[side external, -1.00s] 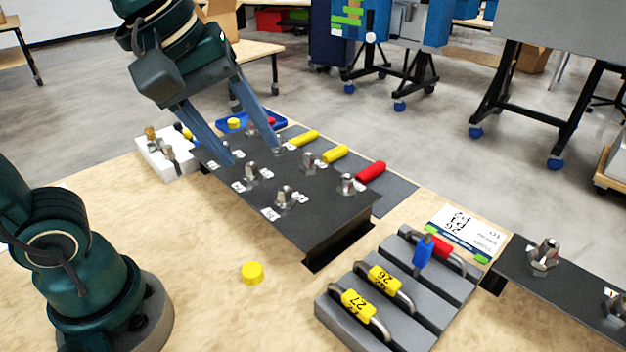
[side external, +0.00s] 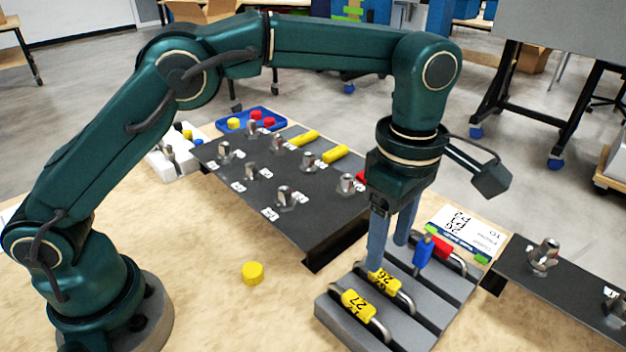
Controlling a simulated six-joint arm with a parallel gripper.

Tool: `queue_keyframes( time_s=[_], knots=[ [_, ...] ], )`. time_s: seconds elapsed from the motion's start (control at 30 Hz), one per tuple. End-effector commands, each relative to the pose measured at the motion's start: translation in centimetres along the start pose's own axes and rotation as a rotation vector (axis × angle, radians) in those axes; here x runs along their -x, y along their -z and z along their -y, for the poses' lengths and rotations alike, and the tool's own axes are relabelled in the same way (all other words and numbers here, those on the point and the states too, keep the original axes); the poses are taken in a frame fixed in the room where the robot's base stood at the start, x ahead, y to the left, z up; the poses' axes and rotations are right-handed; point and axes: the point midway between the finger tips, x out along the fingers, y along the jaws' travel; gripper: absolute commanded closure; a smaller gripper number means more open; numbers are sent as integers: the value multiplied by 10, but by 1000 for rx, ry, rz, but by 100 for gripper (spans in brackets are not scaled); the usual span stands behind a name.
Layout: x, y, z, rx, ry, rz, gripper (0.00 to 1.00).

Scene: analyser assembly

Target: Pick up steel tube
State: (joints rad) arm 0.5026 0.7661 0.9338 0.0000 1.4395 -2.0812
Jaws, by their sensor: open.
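The front steel tube (side external: 382,328) has a yellow tag marked 27. The middle steel tube (side external: 405,298) has a yellow tag marked 26. The back steel tube (side external: 459,262) has a red tag and a blue piece beside it. My gripper (side external: 388,258) points down over the rack, its two blue-grey fingers apart. The nearer finger overlaps the top of the tag marked 26, and I cannot tell whether it touches. The finger hides part of that tube.
A black raised plate (side external: 310,225) with several steel fittings stands left of the rack, and another black plate (side external: 570,290) at the right. A yellow cap (side external: 252,273) lies on the table. A blue tray (side external: 262,130) with caps and a white block are farther back. A printed card lies behind the rack.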

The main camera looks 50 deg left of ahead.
Motion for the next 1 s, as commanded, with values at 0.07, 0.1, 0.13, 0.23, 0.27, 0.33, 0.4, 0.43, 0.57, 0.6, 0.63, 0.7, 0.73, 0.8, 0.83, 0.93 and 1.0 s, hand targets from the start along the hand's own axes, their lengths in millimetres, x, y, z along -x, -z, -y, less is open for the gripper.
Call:
queue_keyframes(
  time_s=[0.07, 0.1, 0.13, 0.23, 0.27, 0.33, 0.4, 0.43, 0.57, 0.6, 0.63, 0.7, 0.73, 0.8, 0.83, 0.93, 1.0],
  knots=[
    [-6, -2, 2, -9, 6, -3, 41],
    [-9, -2, 2, -9, 5, -3, 41],
    [-12, -2, 2, -9, 6, -3, 41],
    [-24, -1, 3, -8, 6, -4, 41],
    [-27, -1, 3, -8, 7, -4, 41],
    [-37, -1, 2, -8, 6, -4, 41],
    [-43, -1, 2, -8, 5, -3, 41],
    [-46, -1, 2, -8, 4, -2, 41],
    [-51, -1, 2, -8, 3, -2, 41],
    [-51, -1, 2, -8, 3, -1, 41],
    [-52, -2, 2, -8, 2, -1, 41],
    [-51, -2, 2, -8, 2, -1, 41],
    [-51, -2, 2, -8, 2, -1, 41],
    [-51, -2, 2, -8, 2, -1, 49],
    [-51, -2, 2, -8, 2, -1, 60],
    [-51, -2, 2, -8, 2, -1, 99],
    [-51, -2, 2, -8, 2, -1, 100]
  ],
)
